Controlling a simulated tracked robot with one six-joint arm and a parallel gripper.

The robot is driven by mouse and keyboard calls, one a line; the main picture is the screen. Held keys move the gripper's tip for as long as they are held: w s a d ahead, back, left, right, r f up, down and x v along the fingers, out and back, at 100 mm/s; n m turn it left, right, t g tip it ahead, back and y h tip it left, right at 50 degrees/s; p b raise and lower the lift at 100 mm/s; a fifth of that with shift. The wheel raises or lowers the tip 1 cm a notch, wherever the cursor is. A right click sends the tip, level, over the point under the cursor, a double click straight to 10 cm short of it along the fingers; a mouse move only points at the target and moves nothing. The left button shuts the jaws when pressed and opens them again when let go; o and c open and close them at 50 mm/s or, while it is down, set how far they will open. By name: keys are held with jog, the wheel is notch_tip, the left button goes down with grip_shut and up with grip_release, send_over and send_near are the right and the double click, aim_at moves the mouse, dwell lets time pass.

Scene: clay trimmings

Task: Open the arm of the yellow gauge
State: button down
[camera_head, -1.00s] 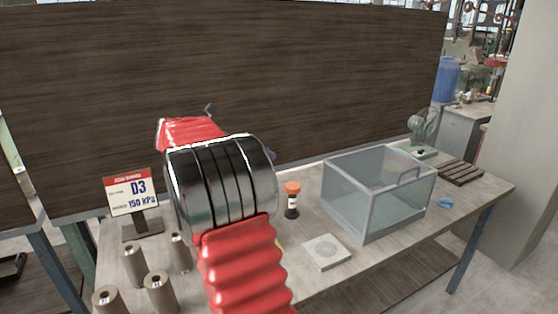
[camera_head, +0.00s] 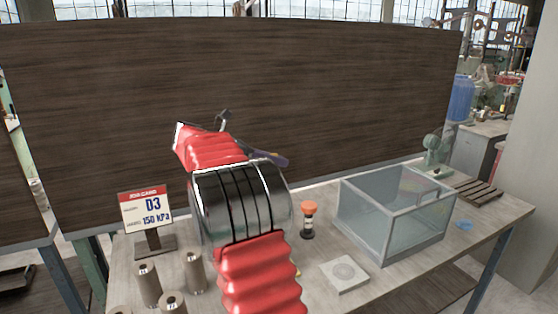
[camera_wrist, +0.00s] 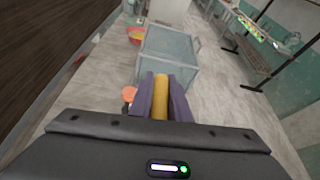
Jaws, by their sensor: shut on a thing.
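A yellow bar-like part, which I take for the yellow gauge (camera_wrist: 160,97), sits between the two purple fingers in the wrist view. My gripper (camera_wrist: 161,100) is shut on it, with a finger along each side. Only one long face of the yellow part shows. Whether its arm is folded or open I cannot tell. In the head view a purple finger of my gripper (camera_head: 272,158) shows above the table, in front of the dark board. My own arm hides the held part there.
A small yellow bit (camera_head: 298,272) shows beside my arm. A dark board (camera_head: 300,100) stands behind.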

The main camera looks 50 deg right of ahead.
jog(key=c, duration=1.7)
grip_release()
jog(key=shift+f, duration=0.2)
jog(key=shift+r, duration=0.1)
jog(key=v, duration=1.3)
jog(key=shift+w+a, duration=0.2)
jog(key=shift+a, duration=0.15)
